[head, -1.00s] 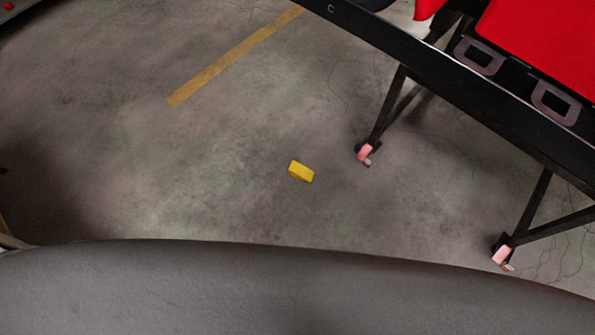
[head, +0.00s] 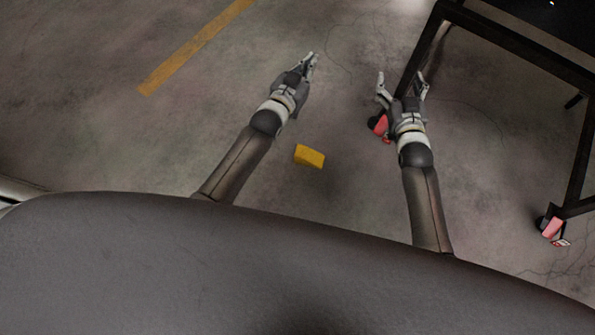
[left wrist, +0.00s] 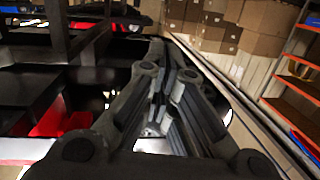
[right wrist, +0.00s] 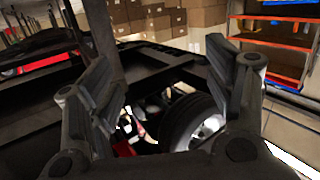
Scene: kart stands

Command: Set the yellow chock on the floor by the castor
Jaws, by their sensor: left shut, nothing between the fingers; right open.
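The yellow chock (head: 309,156) lies on the concrete floor in the head view, between my two forearms and clear of both. A castor with a red-pink part (head: 380,124) stands at the foot of the near stand leg, partly hidden behind my right gripper. My left gripper (head: 312,60) is shut and empty, above and left of the castor in the picture; its closed fingers also show in the left wrist view (left wrist: 165,75). My right gripper (head: 402,82) is open and empty in front of the stand leg; its spread fingers show in the right wrist view (right wrist: 160,75). Neither wrist view shows the chock.
The black stand frame (head: 520,35) fills the upper right. A second castor (head: 552,228) is at the right. A yellow floor line (head: 195,48) runs at upper left. The floor at left is clear. The right wrist view shows a wheel (right wrist: 195,122) and cardboard boxes (right wrist: 150,18).

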